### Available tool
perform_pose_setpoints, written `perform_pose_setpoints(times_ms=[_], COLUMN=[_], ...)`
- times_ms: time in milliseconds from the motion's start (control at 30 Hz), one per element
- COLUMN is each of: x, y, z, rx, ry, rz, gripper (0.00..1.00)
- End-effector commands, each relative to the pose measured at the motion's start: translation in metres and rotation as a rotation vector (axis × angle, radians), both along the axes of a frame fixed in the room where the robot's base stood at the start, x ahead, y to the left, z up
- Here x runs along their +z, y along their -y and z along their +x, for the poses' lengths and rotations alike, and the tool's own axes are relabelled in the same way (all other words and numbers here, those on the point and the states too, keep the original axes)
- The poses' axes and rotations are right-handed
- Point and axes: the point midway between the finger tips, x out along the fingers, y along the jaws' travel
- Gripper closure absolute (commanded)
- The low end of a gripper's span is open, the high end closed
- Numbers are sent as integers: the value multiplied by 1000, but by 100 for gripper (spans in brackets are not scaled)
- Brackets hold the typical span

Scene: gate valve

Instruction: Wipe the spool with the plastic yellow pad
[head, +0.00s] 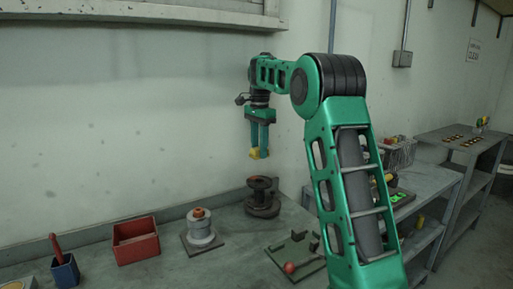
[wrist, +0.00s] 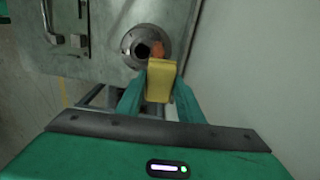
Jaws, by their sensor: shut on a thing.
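My gripper (head: 259,150) points down and is shut on a yellow pad (head: 254,154). The pad also shows between the fingers in the wrist view (wrist: 160,82). A dark flanged spool (head: 262,197) stands upright on the bench, below the gripper, with a clear gap between them. In the wrist view, a round flange with a dark central hole (wrist: 147,45), which looks like the spool's top, lies just beyond the pad. An orange-brown patch (wrist: 157,49) shows at the hole's right side; the pad hides the near part of the rim.
Left of the spool on the bench (head: 185,272) stand a grey stacked part (head: 200,228) with an orange top, a red box (head: 136,240) and a blue cup (head: 65,270). A green plate (head: 295,252) with a red ball (head: 289,267) lies in front. The wall is close behind.

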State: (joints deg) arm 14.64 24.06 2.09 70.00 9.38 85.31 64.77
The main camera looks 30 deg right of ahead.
Motion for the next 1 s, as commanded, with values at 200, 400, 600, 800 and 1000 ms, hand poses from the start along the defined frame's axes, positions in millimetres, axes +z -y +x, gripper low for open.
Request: perform_pose_setpoints(times_ms=[200, 400, 600, 800, 1000], x=[-18, -37, -55, -70, -74], y=[3, 4, 4, 0, -16], z=[-1, -1, -2, -1, -3], rx=[-3, -5, -5, -5, -7], ry=[-1, -1, -1, 3, 0], rz=[1, 0, 1, -1, 0], gripper=[84, 84, 84, 87, 87])
